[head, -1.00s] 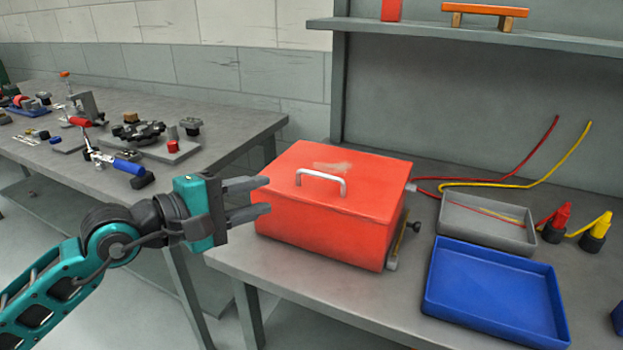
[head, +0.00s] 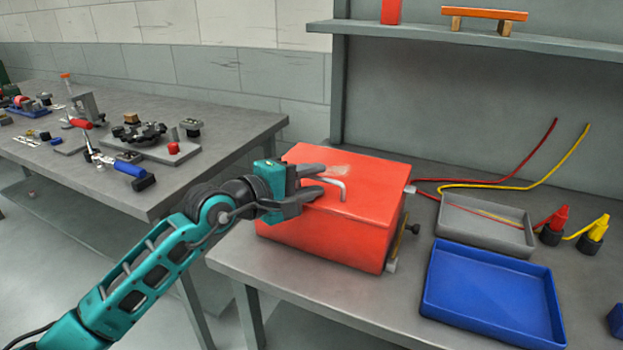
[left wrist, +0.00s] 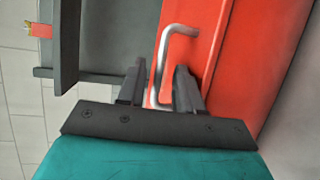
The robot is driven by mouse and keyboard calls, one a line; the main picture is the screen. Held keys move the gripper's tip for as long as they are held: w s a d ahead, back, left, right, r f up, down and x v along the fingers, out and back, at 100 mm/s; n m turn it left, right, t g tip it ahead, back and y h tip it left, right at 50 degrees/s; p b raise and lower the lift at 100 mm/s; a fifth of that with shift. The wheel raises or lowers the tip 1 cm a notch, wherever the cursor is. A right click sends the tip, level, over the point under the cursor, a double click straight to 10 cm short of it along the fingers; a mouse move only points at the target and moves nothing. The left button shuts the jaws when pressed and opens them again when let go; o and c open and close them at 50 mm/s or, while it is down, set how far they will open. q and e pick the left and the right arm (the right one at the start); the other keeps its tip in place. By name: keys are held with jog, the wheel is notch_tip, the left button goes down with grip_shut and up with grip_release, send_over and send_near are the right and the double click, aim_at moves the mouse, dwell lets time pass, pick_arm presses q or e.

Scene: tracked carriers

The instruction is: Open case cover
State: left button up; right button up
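The red case (head: 335,232) stands shut on the grey workbench, with its cover (head: 375,188) down. A silver bar handle (head: 340,185) is on top of the cover; it also shows in the left wrist view (left wrist: 163,55). My left gripper (head: 322,180) is at the left end of the handle, with its fingers apart. In the left wrist view the handle's near end lies between the two open fingertips (left wrist: 160,72); I cannot tell if they touch it. My right gripper is not in view.
A blue tray (head: 490,337) and a grey tray (head: 484,243) are to the right of the case. Red and yellow cables (head: 500,187) run behind them. A shelf (head: 450,33) is above. Another bench (head: 195,170) with several parts is at the left.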

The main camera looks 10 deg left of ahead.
pick_arm(q)
jog(key=shift+w+d, duration=0.1)
grip_shut()
dwell(0.3)
dwell(1.2)
